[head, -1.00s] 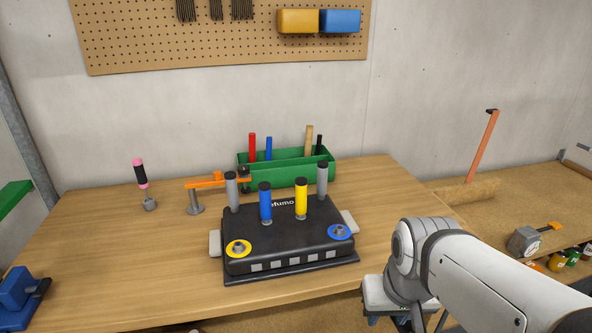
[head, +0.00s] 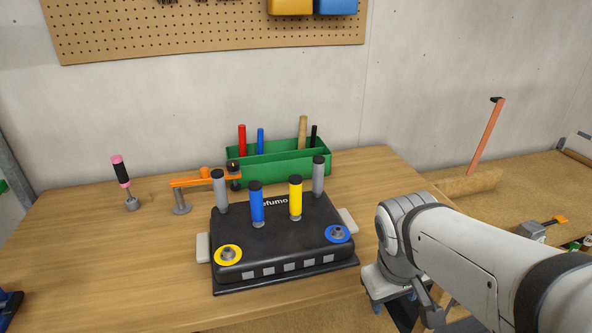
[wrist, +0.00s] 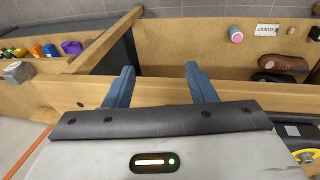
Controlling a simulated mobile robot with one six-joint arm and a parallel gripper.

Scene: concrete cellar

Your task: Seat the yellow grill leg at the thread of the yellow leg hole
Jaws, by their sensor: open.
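The yellow grill leg (head: 296,199) stands upright on the black grill body (head: 285,243) in the head view, right of the blue leg. It has a black top and a grey lower end. The yellow leg hole (head: 228,253) is a yellow ring with a metal centre at the body's front left corner; nothing stands in it. My gripper is open and empty in the wrist view (wrist: 160,75), its two blue fingers wide apart. In the head view it hangs low beyond the table's front edge, right of the grill, mostly hidden by my arm.
The blue leg (head: 256,205) and two grey legs (head: 219,190) stand close around the yellow one. A blue-ringed hole (head: 338,234) is at front right. An orange clamp (head: 203,180) and green toolbox (head: 280,165) stand behind.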

